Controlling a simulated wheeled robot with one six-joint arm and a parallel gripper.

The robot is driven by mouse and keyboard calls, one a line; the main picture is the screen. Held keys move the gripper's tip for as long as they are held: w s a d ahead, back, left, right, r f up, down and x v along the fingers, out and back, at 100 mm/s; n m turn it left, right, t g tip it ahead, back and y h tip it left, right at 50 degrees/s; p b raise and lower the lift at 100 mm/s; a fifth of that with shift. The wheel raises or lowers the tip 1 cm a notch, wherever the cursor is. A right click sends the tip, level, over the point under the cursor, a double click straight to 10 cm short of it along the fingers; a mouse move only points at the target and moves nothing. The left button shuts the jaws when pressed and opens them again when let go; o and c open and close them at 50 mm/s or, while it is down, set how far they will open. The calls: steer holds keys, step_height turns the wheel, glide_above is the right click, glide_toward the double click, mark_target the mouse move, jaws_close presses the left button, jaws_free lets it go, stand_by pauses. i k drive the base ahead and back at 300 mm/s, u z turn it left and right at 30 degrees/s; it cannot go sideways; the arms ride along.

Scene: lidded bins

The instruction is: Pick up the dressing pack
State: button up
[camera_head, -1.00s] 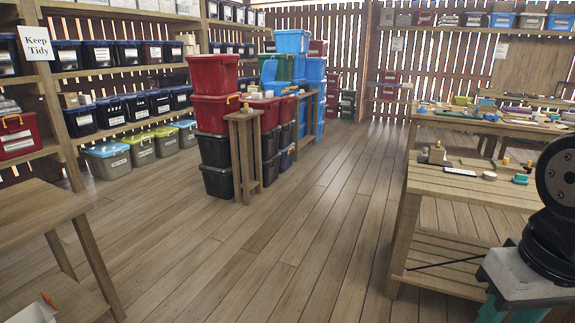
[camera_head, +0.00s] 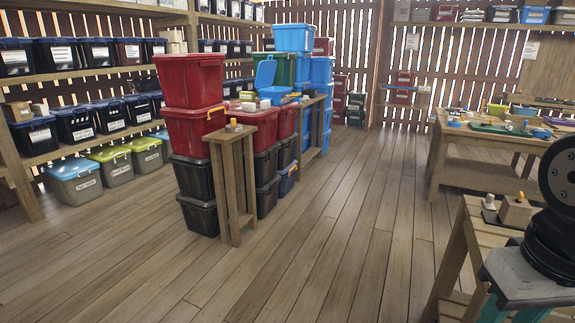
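I cannot make out a dressing pack for certain. Small items (camera_head: 233,125) stand on a narrow wooden stand (camera_head: 231,183) in front of stacked bins, too small to name. A small pale item (camera_head: 248,96) lies on top of the red bins behind the stand. An open blue bin (camera_head: 273,92) with its lid raised stands further back, and its inside is hidden. Part of my arm shows at the right edge. My gripper is not in view.
Stacked red bins (camera_head: 192,81) over black bins (camera_head: 200,216) stand left of centre. Shelves of lidded bins (camera_head: 74,123) line the left wall. A wooden table (camera_head: 472,150) with small items stands at the right, and a nearer one (camera_head: 465,230) is beside my arm. The middle floor is clear.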

mark_target(265, 104)
steer(key=i, duration=6.35)
steer(key=u, duration=1.1)
